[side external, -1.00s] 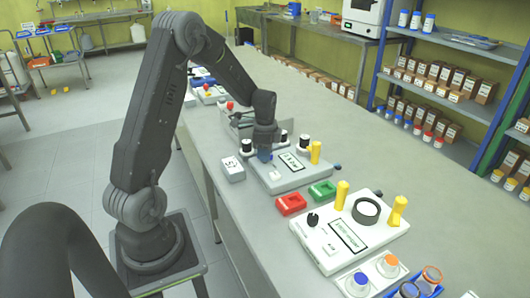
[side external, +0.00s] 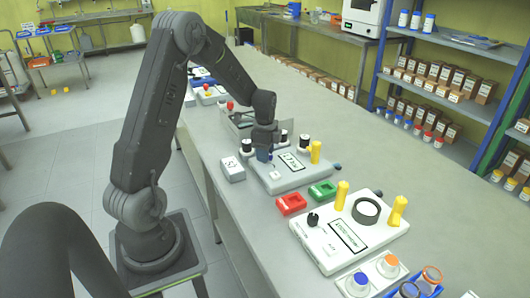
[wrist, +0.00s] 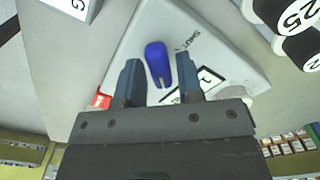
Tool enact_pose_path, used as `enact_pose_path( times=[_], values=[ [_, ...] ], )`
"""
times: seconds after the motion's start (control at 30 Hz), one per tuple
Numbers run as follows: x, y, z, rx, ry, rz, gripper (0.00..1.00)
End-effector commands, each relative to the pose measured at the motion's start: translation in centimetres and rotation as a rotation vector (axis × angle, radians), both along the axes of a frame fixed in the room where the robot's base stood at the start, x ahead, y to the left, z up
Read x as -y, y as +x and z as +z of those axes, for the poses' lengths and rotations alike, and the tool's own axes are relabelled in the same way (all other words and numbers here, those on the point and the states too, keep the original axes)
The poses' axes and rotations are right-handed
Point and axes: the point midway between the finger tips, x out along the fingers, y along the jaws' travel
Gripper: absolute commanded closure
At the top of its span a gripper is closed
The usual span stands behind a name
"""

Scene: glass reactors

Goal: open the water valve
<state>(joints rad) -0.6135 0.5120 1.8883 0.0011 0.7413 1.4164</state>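The likely water valve is a blue elongated handle (wrist: 157,62) on a grey-white device (wrist: 210,35) in the wrist view. My gripper (wrist: 159,72) is open, with one dark finger on each side of the handle and a visible gap to both. Contact is not visible. The blue handle is mostly hidden there by the gripper.
Black-and-white cylinders (wrist: 300,40) stand close at the wrist view's upper right. Red (side external: 291,204) and green (side external: 322,190) blocks and another device (side external: 335,248) lie nearer.

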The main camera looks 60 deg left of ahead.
Motion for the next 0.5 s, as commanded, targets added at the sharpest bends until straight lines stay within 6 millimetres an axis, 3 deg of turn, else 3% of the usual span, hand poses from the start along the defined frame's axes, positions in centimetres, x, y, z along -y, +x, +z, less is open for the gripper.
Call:
enact_pose_path(
  times=[0.13, 0.37, 0.5],
  values=[
    [0.0, 0.0, 0.0, 0.000, 0.000, 0.002, 0.53],
    [0.0, 0.0, 0.1, 0.001, -0.001, 0.003, 0.53],
    [0.0, 0.1, 1.1, 0.002, 0.001, 0.003, 0.53]
  ],
)
